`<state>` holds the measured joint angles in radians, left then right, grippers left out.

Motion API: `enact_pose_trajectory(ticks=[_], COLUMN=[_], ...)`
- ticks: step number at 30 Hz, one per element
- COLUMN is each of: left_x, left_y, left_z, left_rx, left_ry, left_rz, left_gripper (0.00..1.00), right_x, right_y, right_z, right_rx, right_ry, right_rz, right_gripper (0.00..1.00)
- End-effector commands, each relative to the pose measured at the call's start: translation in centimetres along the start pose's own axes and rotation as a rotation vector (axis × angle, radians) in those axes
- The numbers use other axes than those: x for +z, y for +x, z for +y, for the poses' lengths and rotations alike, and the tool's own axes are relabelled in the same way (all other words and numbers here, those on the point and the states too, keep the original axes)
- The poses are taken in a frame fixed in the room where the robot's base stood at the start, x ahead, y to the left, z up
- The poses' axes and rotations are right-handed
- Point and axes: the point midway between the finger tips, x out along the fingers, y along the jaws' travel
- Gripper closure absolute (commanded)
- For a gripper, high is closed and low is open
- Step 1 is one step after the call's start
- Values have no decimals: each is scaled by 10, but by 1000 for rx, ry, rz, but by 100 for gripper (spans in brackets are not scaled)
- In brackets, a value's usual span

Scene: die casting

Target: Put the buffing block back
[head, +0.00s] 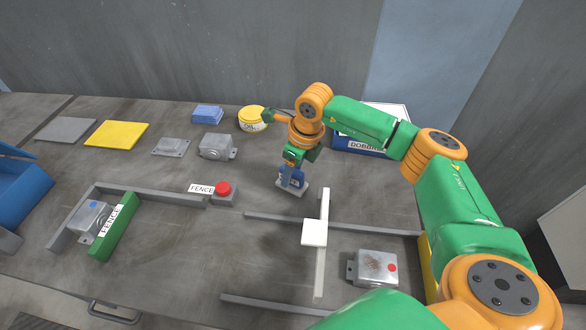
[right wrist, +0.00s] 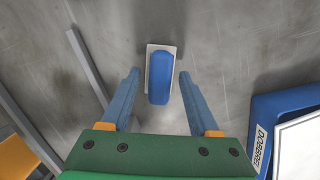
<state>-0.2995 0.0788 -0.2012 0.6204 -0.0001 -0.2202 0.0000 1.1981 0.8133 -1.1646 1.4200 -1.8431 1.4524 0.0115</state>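The buffing block, a blue rounded block on a pale rectangular base, lies on the grey bench below my right gripper. In the head view the block (head: 291,182) is partly hidden by the gripper. In the right wrist view the whole block (right wrist: 159,78) shows, lengthwise between the fingers. My right gripper (head: 294,160) points down at it; its two blue fingers (right wrist: 159,80) are open, one on each side, with gaps to the block. Whether the fingertips are down at its height I cannot tell. My left gripper is not in view.
A blue labelled bin (head: 358,152) stands right of the gripper, a yellow tin (head: 252,118) behind it. Grey rails (head: 270,222) and a white square (head: 314,232) lie in front. Bench around the block is clear.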

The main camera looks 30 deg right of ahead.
Motion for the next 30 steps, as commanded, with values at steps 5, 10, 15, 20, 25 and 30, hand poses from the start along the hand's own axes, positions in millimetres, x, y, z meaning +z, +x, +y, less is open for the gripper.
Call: enact_pose_trajectory(ticks=[5,10,15,20,25,30], left_x=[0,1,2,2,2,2], left_y=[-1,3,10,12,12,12], left_z=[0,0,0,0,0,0], left_rx=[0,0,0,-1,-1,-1], left_ry=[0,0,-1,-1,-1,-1], left_rz=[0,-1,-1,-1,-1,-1], left_gripper=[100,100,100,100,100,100], right_x=[0,2,2,2,1,1], right_y=[-1,-23,-72,-109,-123,-123], right_z=[0,-1,0,0,0,0], right_rx=[0,-3,-3,-2,0,0], right_ry=[0,-2,-1,-1,0,0], right_rz=[0,-5,-6,-4,-1,0], right_gripper=[38,38,38,38,38,38])
